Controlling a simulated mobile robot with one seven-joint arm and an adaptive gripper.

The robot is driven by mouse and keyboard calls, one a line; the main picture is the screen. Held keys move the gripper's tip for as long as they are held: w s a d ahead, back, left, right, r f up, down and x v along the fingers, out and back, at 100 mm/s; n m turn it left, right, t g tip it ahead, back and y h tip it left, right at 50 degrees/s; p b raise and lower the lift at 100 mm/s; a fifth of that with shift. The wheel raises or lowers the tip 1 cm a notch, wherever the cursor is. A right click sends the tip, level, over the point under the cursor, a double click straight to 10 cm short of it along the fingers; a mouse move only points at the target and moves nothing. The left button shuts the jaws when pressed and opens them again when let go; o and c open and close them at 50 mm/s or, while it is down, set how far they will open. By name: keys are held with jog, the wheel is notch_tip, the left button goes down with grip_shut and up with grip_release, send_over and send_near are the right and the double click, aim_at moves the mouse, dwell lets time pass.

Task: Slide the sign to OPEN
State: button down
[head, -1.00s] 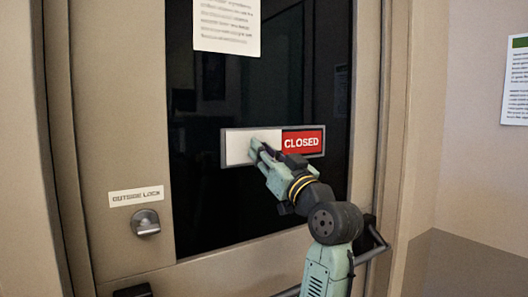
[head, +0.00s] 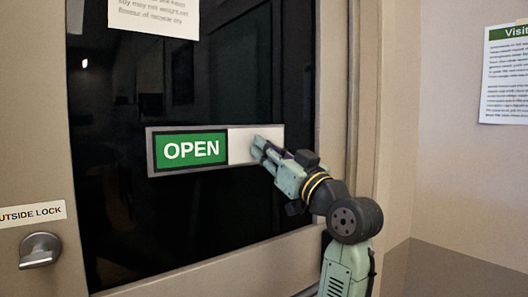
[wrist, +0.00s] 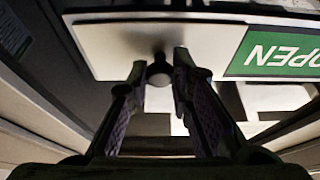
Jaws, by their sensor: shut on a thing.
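The sign (head: 188,151) is a grey-framed plate on the door's dark glass. Its left part shows OPEN in white on green, and its right part is a blank white slider panel (head: 240,147). My gripper (head: 262,146) is at the right part of the sign. In the wrist view my gripper (wrist: 160,68) has its two fingers on either side of a small round knob (wrist: 159,72) on the white panel, shut on it. The green OPEN part (wrist: 278,50) shows upside down there. No CLOSED part is visible.
The door's dark glass (head: 190,215) surrounds the sign. A paper notice (head: 155,14) hangs above it. An outside lock knob (head: 40,250) is at lower left, and a visitor notice (head: 505,75) is on the right wall.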

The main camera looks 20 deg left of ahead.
jog(key=shift+w+d+r, duration=0.1)
jog(key=shift+d, duration=0.1)
jog(key=c, duration=1.4)
grip_release()
jog(key=v, duration=1.2)
